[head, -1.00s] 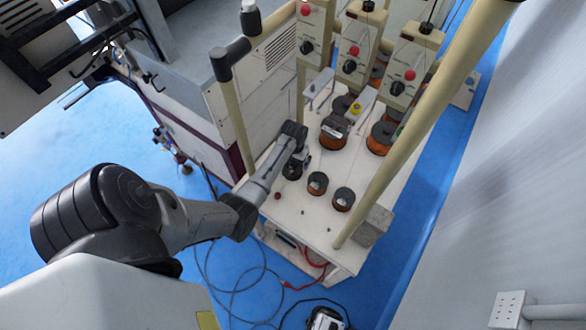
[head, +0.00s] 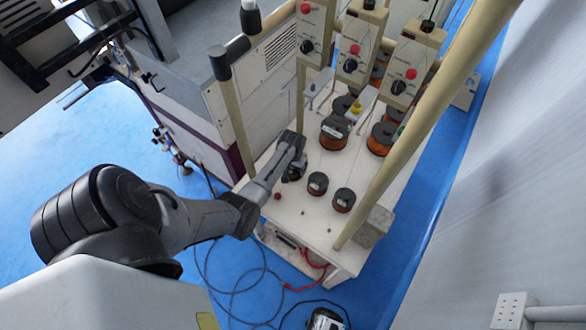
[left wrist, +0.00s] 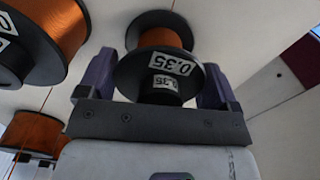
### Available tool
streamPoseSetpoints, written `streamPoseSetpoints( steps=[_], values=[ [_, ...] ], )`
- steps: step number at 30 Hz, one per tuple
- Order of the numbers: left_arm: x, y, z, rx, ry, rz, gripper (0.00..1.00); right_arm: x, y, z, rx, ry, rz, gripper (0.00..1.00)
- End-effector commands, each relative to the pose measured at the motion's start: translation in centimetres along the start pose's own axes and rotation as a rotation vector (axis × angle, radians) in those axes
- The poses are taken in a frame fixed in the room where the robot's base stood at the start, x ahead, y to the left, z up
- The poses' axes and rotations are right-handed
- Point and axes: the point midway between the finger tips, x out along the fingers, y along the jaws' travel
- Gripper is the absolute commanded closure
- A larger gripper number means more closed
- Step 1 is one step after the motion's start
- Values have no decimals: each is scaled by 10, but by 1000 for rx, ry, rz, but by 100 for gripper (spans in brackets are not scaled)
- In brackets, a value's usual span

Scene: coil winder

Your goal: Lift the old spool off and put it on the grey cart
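Spools of orange wire with black flanges stand on the white bench top (head: 310,220). My left gripper (head: 292,172) is down over one of them, at the left of the front spools. In the left wrist view a spool labelled 0.35 (left wrist: 158,74) lies between my two widely spaced fingers (left wrist: 160,72). Contact of the fingers with its flange is unclear. In the head view this spool is mostly hidden under the gripper. My right gripper is out of view. I cannot make out a grey cart.
Two small spools (head: 317,184) (head: 343,199) stand right of the gripper, with larger spools (head: 334,132) (head: 382,138) behind. Beige posts (head: 410,135) (head: 235,125) rise nearby. A grey block (head: 373,227) sits at the bench's right corner. Cables (head: 235,290) lie on the blue floor.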

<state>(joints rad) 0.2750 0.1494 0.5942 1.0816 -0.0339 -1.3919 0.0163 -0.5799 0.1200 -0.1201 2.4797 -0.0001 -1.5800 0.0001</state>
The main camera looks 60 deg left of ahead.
Motion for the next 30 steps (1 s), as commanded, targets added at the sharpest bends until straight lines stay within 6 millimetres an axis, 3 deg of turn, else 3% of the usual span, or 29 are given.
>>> streamPoseSetpoints(
  steps=[6,17,23,30],
  values=[
    [0,0,0,0,0,0,42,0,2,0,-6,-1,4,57],
    [-6,0,0,0,2,0,42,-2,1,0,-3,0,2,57],
    [-26,0,-1,1,3,0,42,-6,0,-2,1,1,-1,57],
    [-64,0,-1,1,4,0,42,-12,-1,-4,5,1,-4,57]
  ],
)
